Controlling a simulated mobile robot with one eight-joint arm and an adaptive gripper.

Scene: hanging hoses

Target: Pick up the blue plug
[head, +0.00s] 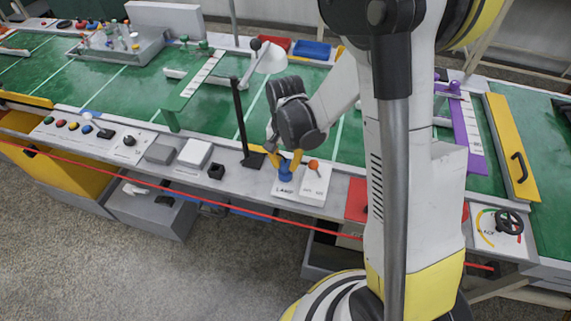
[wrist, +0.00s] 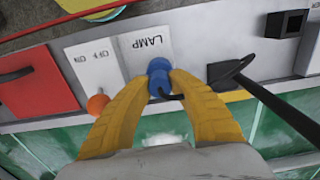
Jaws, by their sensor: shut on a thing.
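The blue plug (wrist: 158,66) is between the two yellow fingers of my gripper (wrist: 160,85) in the wrist view. My gripper is shut on it. The plug stands at the white plate marked LAMP (wrist: 146,42), and a dark cord (wrist: 168,96) comes off it. I cannot tell whether it is seated in the plate or lifted off it. In the head view the plug (head: 285,172) shows small under my gripper (head: 289,160), above the LAMP plate (head: 285,190).
An orange-knobbed ON/OFF switch (wrist: 97,104) is right beside the plug. A black socket box (head: 216,171) is farther left. A red cord (head: 150,184) runs along the bench front.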

